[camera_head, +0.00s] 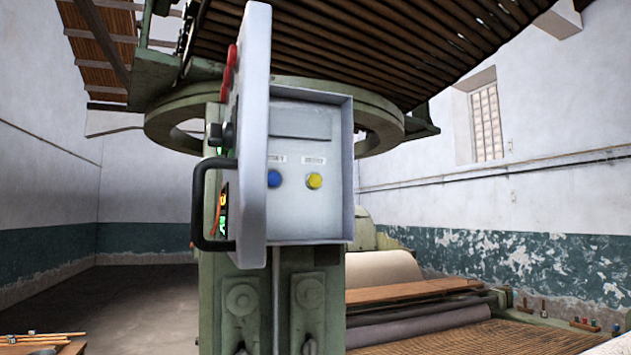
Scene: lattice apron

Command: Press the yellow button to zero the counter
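The yellow button (314,181) is a small round knob on the grey inner panel of a control box (305,220), right of the picture's centre line of the panel. A blue button (274,178) sits to its left on the same panel. A small pale label is above each button, too small to read. The box's door (254,130) stands open on the left, seen nearly edge-on. My gripper does not show in this view.
A black handle (200,205) sticks out left of the open door. A green machine column (215,300) bears the box, under a green ring (375,115) and wooden slats. Rollers and a slatted bed (480,338) lie at lower right. Floor (140,300) is clear at left.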

